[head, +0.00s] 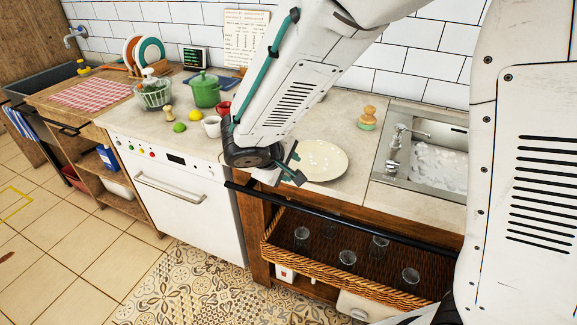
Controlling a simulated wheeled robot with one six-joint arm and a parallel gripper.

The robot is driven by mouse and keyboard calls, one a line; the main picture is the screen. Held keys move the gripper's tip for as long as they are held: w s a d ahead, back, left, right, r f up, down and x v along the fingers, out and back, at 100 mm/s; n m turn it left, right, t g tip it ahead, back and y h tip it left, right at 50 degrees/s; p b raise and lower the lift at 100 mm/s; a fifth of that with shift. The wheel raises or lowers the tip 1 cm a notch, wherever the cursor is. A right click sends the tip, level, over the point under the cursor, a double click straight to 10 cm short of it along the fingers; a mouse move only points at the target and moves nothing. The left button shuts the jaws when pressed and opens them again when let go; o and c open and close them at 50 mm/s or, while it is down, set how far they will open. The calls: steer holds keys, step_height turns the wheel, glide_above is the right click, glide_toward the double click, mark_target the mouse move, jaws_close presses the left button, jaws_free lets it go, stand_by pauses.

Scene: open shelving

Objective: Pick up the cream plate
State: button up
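The cream plate (322,160) lies flat on the counter, left of the sink. My gripper (300,164) is at the left edge of the plate, with its two dark and teal fingers spread apart. One finger points toward the back and the other toward the front right, and they overlap the plate's left rim in the head view. I cannot tell whether the fingers touch the plate. The gripper and arm hide a small part of the plate's left side.
A black rail (330,217) runs along the counter front, above a wicker basket (290,252) holding glasses.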

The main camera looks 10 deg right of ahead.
steer(key=x, duration=0.7)
steer(key=shift+f, duration=0.25)
steer(key=shift+w+d, duration=0.1)
steer(key=shift+w, duration=0.05)
jaws_close()
